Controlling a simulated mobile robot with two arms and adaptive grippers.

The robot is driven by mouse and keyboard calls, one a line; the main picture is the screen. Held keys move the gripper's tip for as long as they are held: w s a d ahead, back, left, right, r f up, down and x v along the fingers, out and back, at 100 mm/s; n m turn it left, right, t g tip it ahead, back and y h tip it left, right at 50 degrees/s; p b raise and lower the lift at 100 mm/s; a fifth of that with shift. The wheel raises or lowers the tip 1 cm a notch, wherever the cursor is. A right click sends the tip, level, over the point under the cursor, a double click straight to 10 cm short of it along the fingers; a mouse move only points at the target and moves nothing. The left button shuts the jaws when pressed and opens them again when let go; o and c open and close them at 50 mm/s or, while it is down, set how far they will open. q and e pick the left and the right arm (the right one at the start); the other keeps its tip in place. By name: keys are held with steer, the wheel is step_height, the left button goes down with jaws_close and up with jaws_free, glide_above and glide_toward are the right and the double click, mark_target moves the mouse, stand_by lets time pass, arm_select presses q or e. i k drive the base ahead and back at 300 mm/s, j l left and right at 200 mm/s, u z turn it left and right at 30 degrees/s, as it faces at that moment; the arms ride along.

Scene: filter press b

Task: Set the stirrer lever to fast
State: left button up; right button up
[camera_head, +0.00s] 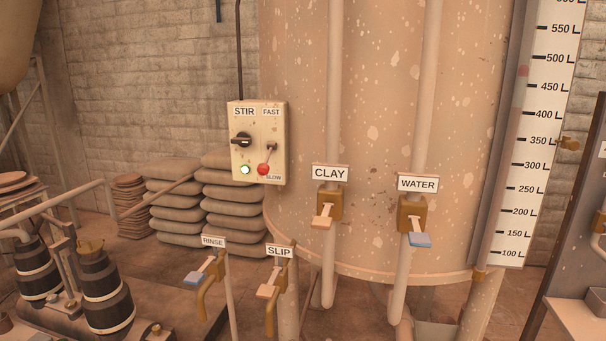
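The stirrer control box (258,142) is a cream panel labelled STIR, fixed in front of the big tank's left side. Its lever (267,160) has a red ball knob at the lower end. The lever points down, with the knob just above the SLOW label (273,178). The FAST label (271,112) is at the top right of the box. A black rotary knob (241,140) sits on the left of the box, above a pale green-white lamp (245,170). Neither of my grippers shows in the head view.
CLAY (325,207) and WATER (413,217) valves are on pipes before the tank (390,110). RINSE (205,268) and SLIP (274,282) taps stand below the box. Stacked sacks (175,200) lie behind; dark pump cylinders (103,295) stand lower left.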

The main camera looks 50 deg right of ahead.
mark_target(263, 169)
steer(key=z, duration=1.35)
